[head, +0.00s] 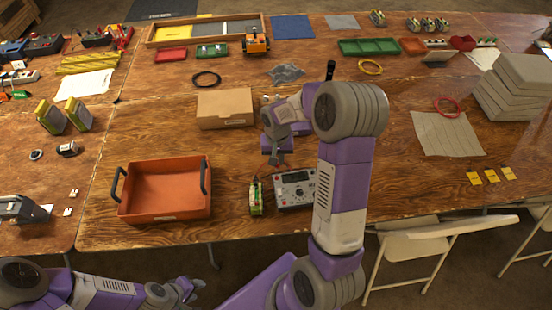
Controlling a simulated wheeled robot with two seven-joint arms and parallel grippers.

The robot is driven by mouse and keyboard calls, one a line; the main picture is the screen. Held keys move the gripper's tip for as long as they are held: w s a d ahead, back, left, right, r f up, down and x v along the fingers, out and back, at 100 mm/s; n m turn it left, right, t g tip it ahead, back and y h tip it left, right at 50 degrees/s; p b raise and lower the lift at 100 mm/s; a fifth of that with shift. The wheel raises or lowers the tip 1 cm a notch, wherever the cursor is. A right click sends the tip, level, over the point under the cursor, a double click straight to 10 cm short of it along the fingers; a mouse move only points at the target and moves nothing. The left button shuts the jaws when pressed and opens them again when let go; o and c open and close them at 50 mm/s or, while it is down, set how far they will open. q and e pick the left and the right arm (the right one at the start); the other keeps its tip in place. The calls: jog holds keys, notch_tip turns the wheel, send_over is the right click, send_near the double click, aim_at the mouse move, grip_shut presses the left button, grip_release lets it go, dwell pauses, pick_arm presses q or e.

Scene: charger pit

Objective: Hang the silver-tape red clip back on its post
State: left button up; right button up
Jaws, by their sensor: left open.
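I cannot make out a red clip with silver tape, nor tell which post is its own. Small chargers with red and dark parts stand at the far left, among them a red one (95,38) and a dark one (44,45). A white charger (20,77) with small red and green pieces is at the left edge. My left gripper (190,290) is open, low at the bottom left, in front of the table and away from these. My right gripper (277,160) points down above the middle of the table, behind a grey meter box (294,188); its jaw gap is unclear.
An orange tray (165,212) with dark handles sits front left. A green and white pack (255,197) stands beside the meter box. A cardboard box (224,106) is behind. Grey pads (515,85) are stacked at right. Chairs (420,240) stand at the front right edge.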

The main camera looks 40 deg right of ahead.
aim_at(277, 167)
jog(key=shift+f+b, duration=1.9)
jog(key=shift+f, duration=0.7)
jog(key=shift+f, duration=0.15)
jog(key=o, duration=0.9)
jog(key=shift+o, duration=0.9)
jog(key=shift+r+p, duration=2.7)
jog(key=shift+r, duration=1.05)
